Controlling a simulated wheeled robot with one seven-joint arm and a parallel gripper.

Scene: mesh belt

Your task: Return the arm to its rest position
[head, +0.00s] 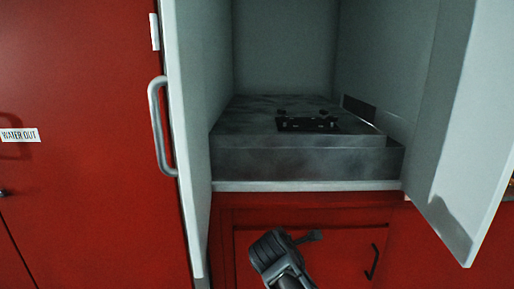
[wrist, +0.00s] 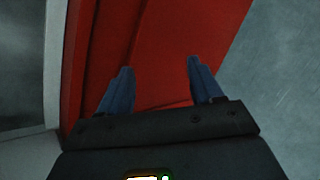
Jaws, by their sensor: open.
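In the wrist view my gripper (wrist: 159,66) has its two blue-grey fingers standing apart, with nothing between them. Red surface shows beyond the fingertips. In the head view the end of my arm (head: 272,252) shows low in the picture, in front of the red panel below the open compartment. It is apart from the grey metal box (head: 300,160) inside that compartment. The fingers are not clear in the head view, and most of the arm is out of frame.
The compartment has a white door open at the left (head: 190,130) with a grey handle (head: 156,125), and another open at the right (head: 470,140). The box has a black fitting (head: 307,124) on top. A red drawer front (head: 330,255) with a dark handle is below.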

